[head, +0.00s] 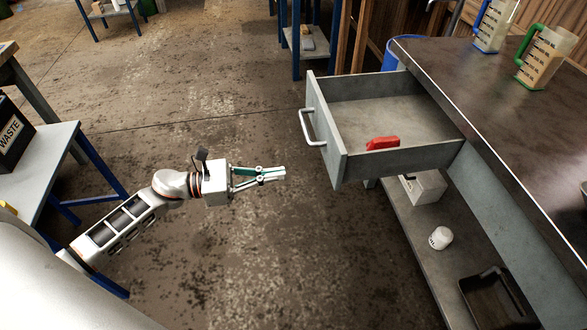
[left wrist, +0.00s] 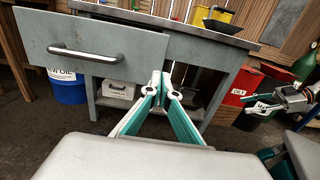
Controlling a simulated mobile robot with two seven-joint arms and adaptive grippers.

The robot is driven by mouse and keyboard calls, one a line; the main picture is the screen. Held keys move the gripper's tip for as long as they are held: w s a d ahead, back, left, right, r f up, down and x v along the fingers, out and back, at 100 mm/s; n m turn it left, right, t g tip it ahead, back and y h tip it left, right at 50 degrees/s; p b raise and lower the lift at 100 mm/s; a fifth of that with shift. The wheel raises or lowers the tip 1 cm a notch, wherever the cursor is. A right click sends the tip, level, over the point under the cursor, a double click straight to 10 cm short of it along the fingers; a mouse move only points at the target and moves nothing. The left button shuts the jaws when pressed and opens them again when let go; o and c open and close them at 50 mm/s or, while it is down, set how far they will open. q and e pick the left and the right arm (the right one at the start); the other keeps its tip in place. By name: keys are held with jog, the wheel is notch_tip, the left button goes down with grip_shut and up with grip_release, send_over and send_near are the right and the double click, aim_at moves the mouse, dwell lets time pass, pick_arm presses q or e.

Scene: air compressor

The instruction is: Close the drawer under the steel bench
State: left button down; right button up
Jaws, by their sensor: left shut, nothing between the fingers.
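The grey drawer (head: 385,108) under the steel bench (head: 480,110) stands pulled well out. Its front panel (left wrist: 150,55) and bar handle (head: 311,127) face my left gripper; the handle also shows in the left wrist view (left wrist: 85,55). A red object (head: 382,143) lies inside the drawer. My left gripper (head: 283,173) is shut and empty. It points towards the drawer front, apart from it, in the head view left of and below the handle. My right gripper (left wrist: 255,107) shows small at the right of the left wrist view; its jaw state is unclear.
A lower shelf (head: 410,230) under the bench holds a white box (head: 424,187), a white roll-like item (head: 440,238) and a dark tray (head: 497,300). Jugs (head: 545,58) stand on the bench top. A side table with a waste bin (head: 12,135) is at left. The floor between is clear.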

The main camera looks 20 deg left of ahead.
pick_arm(q)
send_near(337, 166)
jog(key=x, duration=0.5)
jog(key=shift+w+d+r+p, duration=0.1)
jog(key=shift+w+p, duration=0.05)
jog(key=shift+p, duration=0.2)
jog(key=shift+w+d, duration=0.4)
jog(key=shift+d, duration=0.25)
pick_arm(e)
jog(key=shift+d, duration=0.15)
jog(key=shift+s, duration=0.1)
